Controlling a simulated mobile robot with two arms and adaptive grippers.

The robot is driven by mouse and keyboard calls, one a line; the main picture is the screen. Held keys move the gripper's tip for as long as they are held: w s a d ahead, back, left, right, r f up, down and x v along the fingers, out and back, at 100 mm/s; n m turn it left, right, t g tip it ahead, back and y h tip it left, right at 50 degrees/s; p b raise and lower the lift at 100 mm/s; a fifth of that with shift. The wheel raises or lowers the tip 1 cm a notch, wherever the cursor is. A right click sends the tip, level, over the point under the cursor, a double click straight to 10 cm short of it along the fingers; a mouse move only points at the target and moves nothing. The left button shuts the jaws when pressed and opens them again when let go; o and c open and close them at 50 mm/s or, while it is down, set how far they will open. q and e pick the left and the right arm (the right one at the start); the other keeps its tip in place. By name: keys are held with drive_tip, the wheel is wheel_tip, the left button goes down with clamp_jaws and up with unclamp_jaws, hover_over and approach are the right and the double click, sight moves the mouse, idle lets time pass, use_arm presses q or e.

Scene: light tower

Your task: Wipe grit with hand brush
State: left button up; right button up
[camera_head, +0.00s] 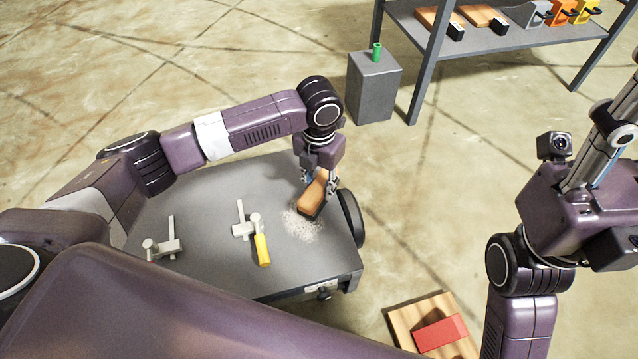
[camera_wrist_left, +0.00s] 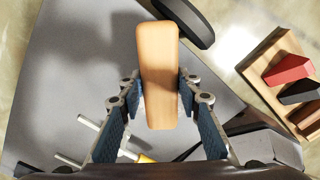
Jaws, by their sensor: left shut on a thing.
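The hand brush (camera_head: 315,193) has a wooden, orange-brown body with a dark underside. My left gripper (camera_head: 318,178) is shut on it over the right part of the grey table. In the left wrist view the brush's wooden body (camera_wrist_left: 159,75) stands between the two blue-padded fingers of the left gripper (camera_wrist_left: 160,100). A patch of pale grit (camera_head: 302,226) lies on the table top, right beside and below the brush. I cannot tell whether the brush touches the grit. My right arm shows at the right, but its fingers are not in view.
The grey table (camera_head: 205,265) holds a yellow-handled tool (camera_head: 262,250) and pale metal fittings (camera_head: 163,248). A dark wheel (camera_head: 351,217) stands at its right edge. A wooden tray with a red block (camera_head: 440,333) is at lower right. A grey box (camera_head: 374,88) and a shelf (camera_head: 500,38) stand behind.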

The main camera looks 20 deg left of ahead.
use_arm(q)
drive_tip(key=shift+f, duration=1.05)
